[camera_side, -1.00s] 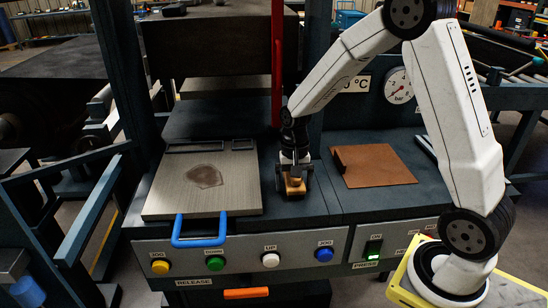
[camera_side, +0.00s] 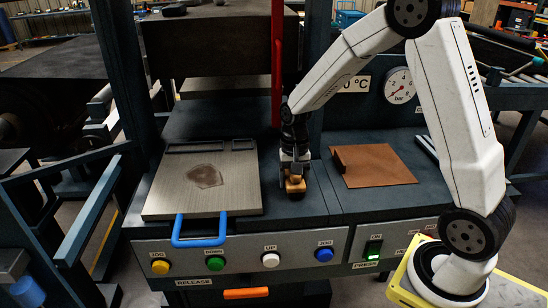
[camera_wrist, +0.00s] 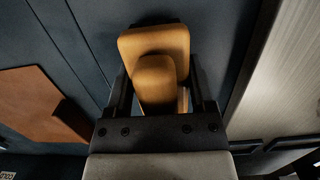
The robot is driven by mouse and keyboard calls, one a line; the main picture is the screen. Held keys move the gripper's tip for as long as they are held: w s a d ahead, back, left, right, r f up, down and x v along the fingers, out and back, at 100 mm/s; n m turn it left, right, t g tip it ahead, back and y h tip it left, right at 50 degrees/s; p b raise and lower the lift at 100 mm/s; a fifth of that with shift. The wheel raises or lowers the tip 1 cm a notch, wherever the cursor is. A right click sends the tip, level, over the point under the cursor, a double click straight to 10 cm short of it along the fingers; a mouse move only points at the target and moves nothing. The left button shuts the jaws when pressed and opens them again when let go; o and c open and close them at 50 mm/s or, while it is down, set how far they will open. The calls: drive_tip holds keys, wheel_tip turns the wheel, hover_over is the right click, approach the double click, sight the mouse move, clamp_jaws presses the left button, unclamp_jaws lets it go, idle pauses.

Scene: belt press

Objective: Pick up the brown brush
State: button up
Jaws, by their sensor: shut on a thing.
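The brown brush (camera_side: 295,186) shows in the side view at the tip of my arm, between the metal plate and the brown sheet. In the wrist view the brush (camera_wrist: 153,48) is a tan wooden block with a rounded grip on top. My gripper (camera_side: 295,178) is shut on it, and the two dark fingers of my gripper (camera_wrist: 155,98) lie on either side of the grip. In the side view its lower part looks dark. I cannot tell exactly how far its underside is from the dark bench top.
A metal plate (camera_side: 160,200) with a brown stain (camera_side: 206,176) and a blue handle (camera_side: 199,241) lies to the left. A brown sheet (camera_side: 385,170) with a small dark block (camera_side: 340,160) lies to the right. A red upright bar (camera_side: 277,65) stands behind. Buttons line the front panel (camera_side: 240,245).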

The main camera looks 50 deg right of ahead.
drive_tip(key=shift+r, duration=0.45)
drive_tip(key=s+a+r, duration=0.2)
drive_tip(key=s+r, duration=0.9)
drive_tip(key=s, duration=0.3)
drive_tip(key=shift+r, duration=0.2)
